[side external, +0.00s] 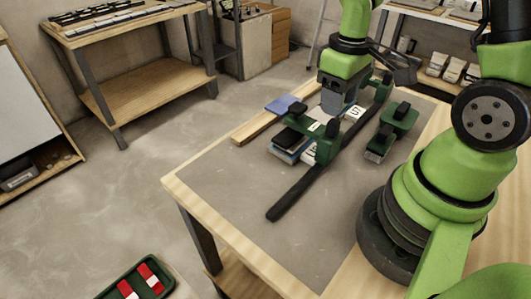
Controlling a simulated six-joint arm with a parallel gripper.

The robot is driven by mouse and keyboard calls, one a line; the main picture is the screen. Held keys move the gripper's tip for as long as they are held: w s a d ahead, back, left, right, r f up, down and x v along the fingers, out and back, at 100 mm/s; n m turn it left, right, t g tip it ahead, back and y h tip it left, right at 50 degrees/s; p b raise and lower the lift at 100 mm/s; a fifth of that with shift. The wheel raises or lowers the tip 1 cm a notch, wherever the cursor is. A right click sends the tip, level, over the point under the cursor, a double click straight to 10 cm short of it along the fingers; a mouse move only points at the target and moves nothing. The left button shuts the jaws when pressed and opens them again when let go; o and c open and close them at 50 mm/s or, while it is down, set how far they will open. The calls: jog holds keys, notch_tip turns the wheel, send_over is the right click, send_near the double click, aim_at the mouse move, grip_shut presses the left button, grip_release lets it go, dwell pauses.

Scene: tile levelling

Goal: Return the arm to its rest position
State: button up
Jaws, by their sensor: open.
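My green arm comes down to the back half of the work table (240,215). My gripper (337,108) is low over the group of tile tools, its fingers partly hidden; it looks open, and I see nothing held. A green tool with a black knob (297,132) stands just left of and below it, over pale and bluish pieces. A white block with dark marks (355,113) is close on its right. A long dark bar (292,198) runs diagonally past the tools.
A wooden strip (258,126) and a blue flat piece (284,104) lie left of the tools. The table's front left is clear. A green tray with red and white items (140,282) is below at the lower left. Shelves (440,65) stand behind.

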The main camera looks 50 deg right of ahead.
jog(key=shift+r, duration=0.5)
jog(key=shift+r, duration=0.2)
jog(key=s+a+r+m+t, duration=0.1)
jog(key=s+a+r+t, duration=0.1)
jog(key=r, duration=0.3)
jog(key=s+a+r+m+t+y, duration=0.1)
jog(key=s+a+r+t, duration=0.1)
jog(key=a+r, duration=0.2)
jog(key=s+a+r+m+t+y, duration=0.1)
jog(key=s+a+r+m+t, duration=0.1)
jog(key=r, duration=0.4)
jog(key=shift+s+a+t, duration=0.3)
jog(key=shift+a+t, duration=0.3)
